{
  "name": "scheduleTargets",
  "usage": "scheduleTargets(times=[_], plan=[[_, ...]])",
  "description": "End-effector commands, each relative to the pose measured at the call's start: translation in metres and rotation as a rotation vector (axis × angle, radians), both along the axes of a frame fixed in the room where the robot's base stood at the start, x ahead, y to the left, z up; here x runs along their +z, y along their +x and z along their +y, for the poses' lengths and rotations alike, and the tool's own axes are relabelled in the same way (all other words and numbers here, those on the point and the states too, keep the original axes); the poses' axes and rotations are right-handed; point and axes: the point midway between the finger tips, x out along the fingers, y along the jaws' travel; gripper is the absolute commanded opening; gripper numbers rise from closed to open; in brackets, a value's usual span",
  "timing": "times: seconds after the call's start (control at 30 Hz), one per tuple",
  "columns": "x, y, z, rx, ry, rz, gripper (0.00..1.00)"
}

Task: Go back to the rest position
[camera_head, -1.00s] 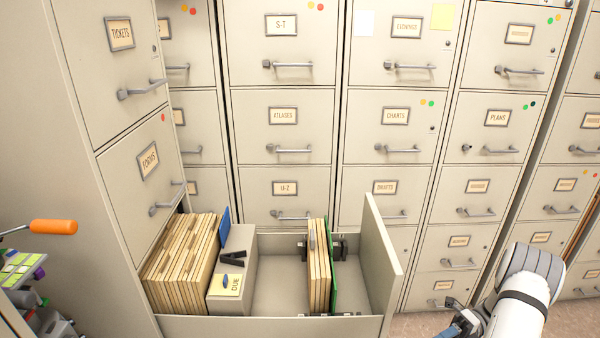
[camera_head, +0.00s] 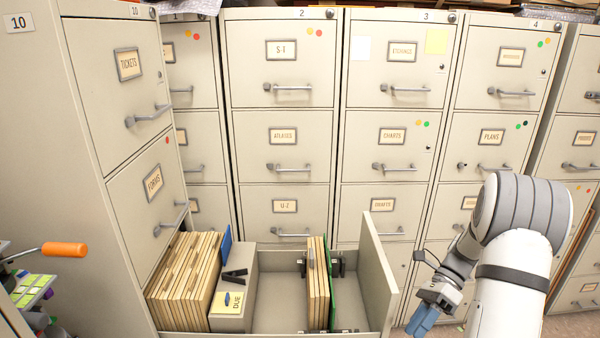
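My gripper (camera_head: 422,318) is at the lower right, to the right of the open drawer and apart from it. Its blue fingers point downward and show from the side, so I cannot tell whether they are open or shut. I see nothing hanging from it. My white and grey arm (camera_head: 515,250) stands at the right, in front of the cabinets.
An open drawer (camera_head: 382,275) holds tan folders (camera_head: 185,283), a grey box (camera_head: 236,290) with a yellow "DUE" note, and more folders (camera_head: 317,285). Cabinets (camera_head: 280,160) line the back. An orange handle (camera_head: 64,249) juts in at left. Some floor shows at lower right.

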Motion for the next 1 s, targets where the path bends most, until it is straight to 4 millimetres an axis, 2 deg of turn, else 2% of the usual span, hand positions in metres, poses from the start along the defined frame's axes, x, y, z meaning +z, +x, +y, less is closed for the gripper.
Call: scheduleTargets(times=[0.03,0.1,0.5,0.8,1.0], plan=[[0.022,-0.004,0.01,0.063,-0.015,-0.079,0.35],[0.041,-0.01,0.021,0.157,-0.028,-0.186,0.35],[0.133,-0.058,0.075,0.784,-0.084,-0.758,0.35],[0.181,-0.1,0.102,1.327,-0.118,-1.111,0.35],[0.196,-0.119,0.111,1.601,-0.141,-1.249,0.35]])
